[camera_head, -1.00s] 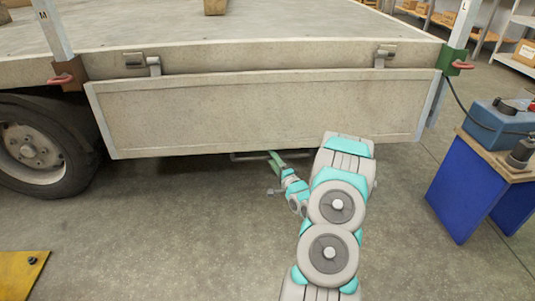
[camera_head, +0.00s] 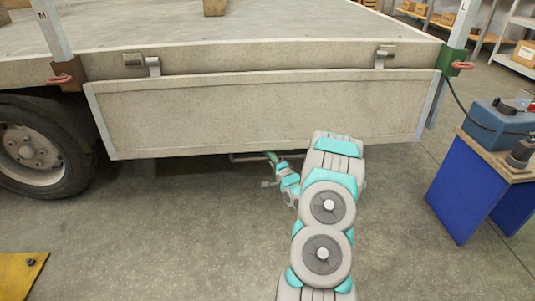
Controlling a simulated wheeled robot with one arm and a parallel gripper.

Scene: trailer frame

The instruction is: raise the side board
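The side board (camera_head: 230,118) is a pale grey-beige panel. It hangs down from the edge of the trailer bed on two hinges, the left one (camera_head: 152,64) and the right one (camera_head: 382,56). My gripper (camera_head: 271,157) is low at the board's bottom edge, a little right of its middle, with its tip partly under the edge. It is too small and partly hidden to tell whether the fingers are open or shut, or whether they touch the board.
A left post (camera_head: 54,30) with a red latch (camera_head: 60,79) and a right post (camera_head: 461,25) with another red latch (camera_head: 462,65) flank the board. A wheel (camera_head: 32,150) is at left. A blue-sided workbench (camera_head: 463,190) stands at right. A yellow plate (camera_head: 18,272) lies front left.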

